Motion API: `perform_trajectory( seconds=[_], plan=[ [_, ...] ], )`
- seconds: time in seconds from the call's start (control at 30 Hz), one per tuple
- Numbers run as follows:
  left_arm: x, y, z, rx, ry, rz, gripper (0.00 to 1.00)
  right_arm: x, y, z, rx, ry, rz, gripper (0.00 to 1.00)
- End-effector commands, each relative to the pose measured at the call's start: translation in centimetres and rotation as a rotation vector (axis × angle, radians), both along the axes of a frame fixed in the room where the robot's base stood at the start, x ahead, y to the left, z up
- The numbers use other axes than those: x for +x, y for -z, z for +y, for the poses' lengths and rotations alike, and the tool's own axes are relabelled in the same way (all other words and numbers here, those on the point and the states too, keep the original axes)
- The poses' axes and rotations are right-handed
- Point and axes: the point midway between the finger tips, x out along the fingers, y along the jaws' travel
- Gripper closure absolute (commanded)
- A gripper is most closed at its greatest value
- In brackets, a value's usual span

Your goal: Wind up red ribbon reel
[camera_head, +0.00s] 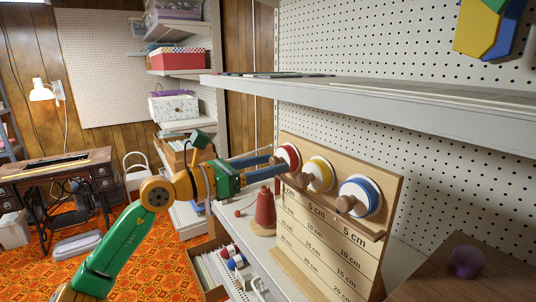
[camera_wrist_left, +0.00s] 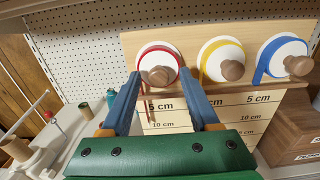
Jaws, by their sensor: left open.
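The red ribbon reel (camera_head: 291,154) is a white disc with a red rim, the leftmost of three on an upright wooden board (camera_head: 385,185). It also shows in the left wrist view (camera_wrist_left: 158,52), with a round wooden knob (camera_wrist_left: 160,76) on its face. My left gripper (camera_head: 277,166) is open in front of this reel. In the left wrist view its blue fingertips (camera_wrist_left: 160,80) stand on either side of the knob; I cannot tell whether they touch it. The fingers partly hide the red ribbon's hanging part. My right gripper is not in view.
The yellow reel (camera_head: 320,174) and blue reel (camera_head: 360,195) with their knobs sit close to the right. A scale marked in cm (camera_head: 325,240) is below. A shelf board (camera_head: 400,100) runs overhead. A red cone spool (camera_head: 265,210) stands below my left gripper.

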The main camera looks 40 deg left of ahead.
Motion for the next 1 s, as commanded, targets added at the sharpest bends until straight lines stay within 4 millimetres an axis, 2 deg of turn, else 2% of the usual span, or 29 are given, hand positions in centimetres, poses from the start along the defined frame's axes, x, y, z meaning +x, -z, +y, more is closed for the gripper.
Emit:
perform_trajectory(
  seconds=[0.1, 0.13, 0.3, 0.37, 0.77, 1.0],
  plan=[
    [-0.01, 0.13, 0.04, -0.001, -0.001, 0.000, 0.38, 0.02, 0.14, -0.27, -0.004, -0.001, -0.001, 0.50],
    [-0.01, 0.13, 0.04, -0.001, -0.001, 0.000, 0.41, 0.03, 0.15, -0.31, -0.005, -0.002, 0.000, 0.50],
    [-0.01, 0.13, 0.05, -0.002, -0.001, 0.001, 0.87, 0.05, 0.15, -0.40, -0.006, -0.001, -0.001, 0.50],
    [-0.02, 0.13, 0.06, -0.002, -0.001, 0.001, 1.00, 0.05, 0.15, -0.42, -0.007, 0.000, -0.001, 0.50],
    [-0.03, 0.14, 0.07, -0.051, -0.001, 0.020, 1.00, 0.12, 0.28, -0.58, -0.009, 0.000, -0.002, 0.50],
    [-0.05, 0.15, 0.07, -0.205, -0.003, 0.084, 1.00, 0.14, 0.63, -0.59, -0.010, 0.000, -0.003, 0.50]
  ],
)
